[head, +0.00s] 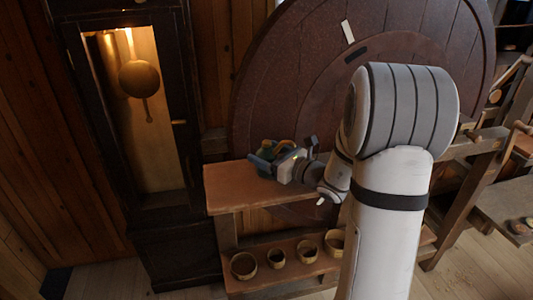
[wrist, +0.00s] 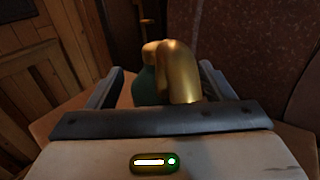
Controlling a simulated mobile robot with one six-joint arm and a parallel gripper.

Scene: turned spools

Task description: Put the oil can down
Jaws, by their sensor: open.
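The oil can (head: 266,152) is at the left part of the wooden bench top (head: 222,193), mostly covered by my gripper in the head view. In the wrist view the oil can (wrist: 179,72) shows a brass handle or spout part and a dark green body between my fingers. My gripper (head: 270,158) is open around the can, one finger on each side. In the wrist view the fingers of my gripper (wrist: 157,84) appear spread wider than the can. The can's base is hidden, so its contact with the bench top cannot be seen.
A tall clock case (head: 161,240) with a pendulum stands left of the bench. A large round wooden disc (head: 290,80) rises behind it. The left front of the bench top is clear.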

